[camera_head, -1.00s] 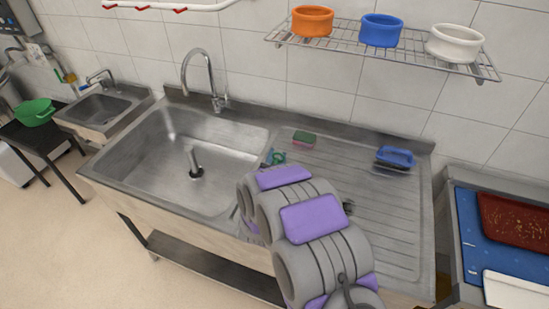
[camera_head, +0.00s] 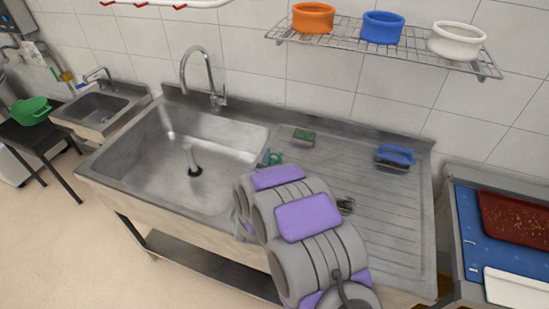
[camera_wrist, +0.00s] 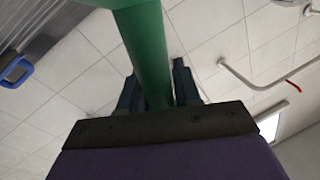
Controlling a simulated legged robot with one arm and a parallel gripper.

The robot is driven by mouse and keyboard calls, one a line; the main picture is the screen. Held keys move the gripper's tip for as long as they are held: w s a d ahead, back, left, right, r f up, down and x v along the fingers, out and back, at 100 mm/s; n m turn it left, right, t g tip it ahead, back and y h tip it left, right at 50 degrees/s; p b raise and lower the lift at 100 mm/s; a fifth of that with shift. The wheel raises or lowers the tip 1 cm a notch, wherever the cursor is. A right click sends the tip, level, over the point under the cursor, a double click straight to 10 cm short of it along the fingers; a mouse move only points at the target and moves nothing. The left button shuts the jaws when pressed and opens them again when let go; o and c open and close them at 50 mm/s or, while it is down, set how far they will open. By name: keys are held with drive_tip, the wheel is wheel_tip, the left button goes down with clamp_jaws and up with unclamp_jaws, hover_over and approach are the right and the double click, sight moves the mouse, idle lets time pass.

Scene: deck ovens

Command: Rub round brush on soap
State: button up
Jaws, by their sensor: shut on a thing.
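In the wrist view my gripper (camera_wrist: 157,82) is shut on a thick green handle (camera_wrist: 147,40), with one dark finger on each side of it. In the head view my arm covers the gripper. A small teal and green shape (camera_head: 274,158) shows just beyond the arm, by the basin's right edge; I cannot tell whether it is the soap or part of the brush.
A blue-handled brush (camera_head: 395,156) lies at the drainboard's back right. A small dark object (camera_head: 346,205) lies right of my arm. The sink basin (camera_head: 205,135) with its tall tap (camera_head: 212,75) is left. A wire shelf (camera_head: 350,38) with three bowls hangs above.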

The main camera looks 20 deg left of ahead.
drive_tip(key=shift+a, duration=0.4)
drive_tip(key=shift+d+r+p, duration=0.2)
drive_tip(key=shift+r+p, duration=0.25)
drive_tip(key=shift+r, duration=0.9)
wheel_tip(320, 180, up, 4)
drive_tip(key=shift+d+r+p, duration=0.15)
drive_tip(key=shift+r+p, duration=0.05)
drive_tip(key=shift+p, duration=0.5)
